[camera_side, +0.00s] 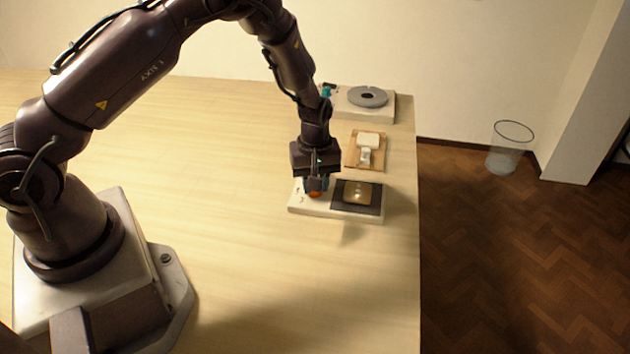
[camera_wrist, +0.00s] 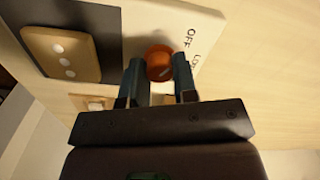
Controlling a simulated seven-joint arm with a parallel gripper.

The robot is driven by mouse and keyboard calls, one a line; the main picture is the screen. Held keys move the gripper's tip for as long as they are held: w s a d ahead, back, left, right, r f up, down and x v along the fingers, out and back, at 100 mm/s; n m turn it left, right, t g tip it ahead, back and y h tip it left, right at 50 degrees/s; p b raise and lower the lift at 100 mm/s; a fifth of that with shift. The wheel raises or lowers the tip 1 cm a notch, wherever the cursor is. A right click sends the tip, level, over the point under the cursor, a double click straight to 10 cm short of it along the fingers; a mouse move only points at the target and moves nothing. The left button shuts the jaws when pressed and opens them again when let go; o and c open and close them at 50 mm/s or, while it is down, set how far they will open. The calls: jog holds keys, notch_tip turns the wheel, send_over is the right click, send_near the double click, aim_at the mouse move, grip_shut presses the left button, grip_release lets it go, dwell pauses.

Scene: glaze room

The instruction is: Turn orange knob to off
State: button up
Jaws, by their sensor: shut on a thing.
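The orange knob (camera_wrist: 159,62) sits on a white panel (camera_wrist: 205,25) beside the printed words OFF and LO. The two fingers of my gripper (camera_wrist: 160,72) are on either side of the knob and shut on it. In the side view my gripper (camera_side: 316,185) points down over the left part of the white unit (camera_side: 310,209), and only a bit of the orange knob (camera_side: 315,194) shows beneath it. The knob's pointer and exact setting cannot be made out.
A dark plate (camera_side: 375,209) with a tan block (camera_side: 357,193) is right of the knob. Behind are a wooden board (camera_side: 353,160) with a pale object and a white unit (camera_side: 385,117) with a grey disc (camera_side: 367,96) and a teal knob (camera_side: 327,90). The table's left and front are clear.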

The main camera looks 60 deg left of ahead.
jog(key=shift+r+n, duration=0.1)
jog(key=shift+n, duration=0.2)
jog(key=o, duration=0.9)
notch_tip(320, 180, up, 13)
jog(key=shift+f, duration=0.1)
dwell(0.4)
